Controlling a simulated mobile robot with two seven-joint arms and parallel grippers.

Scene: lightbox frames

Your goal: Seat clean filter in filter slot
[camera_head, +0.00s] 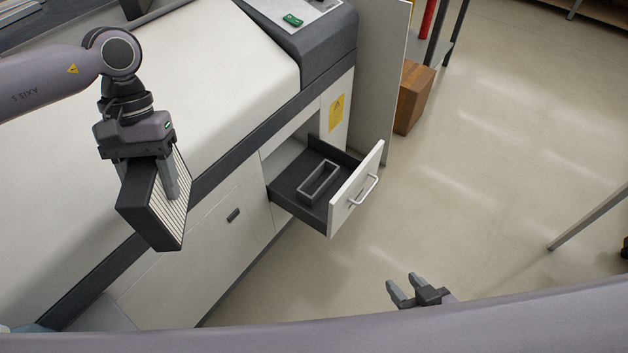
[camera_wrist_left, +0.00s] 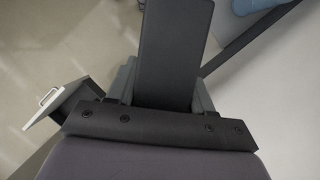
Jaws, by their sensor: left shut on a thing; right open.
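My left gripper (camera_head: 146,172) is shut on the clean filter (camera_head: 150,215), a dark-framed block with pale pleats on its right face. It holds the filter tilted, high over the white machine's front edge. The filter's dark frame fills the upper middle of the left wrist view (camera_wrist_left: 173,55). The open drawer (camera_head: 287,200) stands out from the machine, to the right of the filter and apart from it. A grey rectangular frame, which looks like the filter slot (camera_head: 319,182), sits empty on the drawer floor. My right gripper (camera_head: 412,290) is open and empty at the lower middle, away from the drawer.
The white machine (camera_head: 215,65) fills the left, with a dark edge strip along its front. The drawer's white front has a handle (camera_head: 363,190). The floor (camera_head: 490,190) at right is mostly clear.

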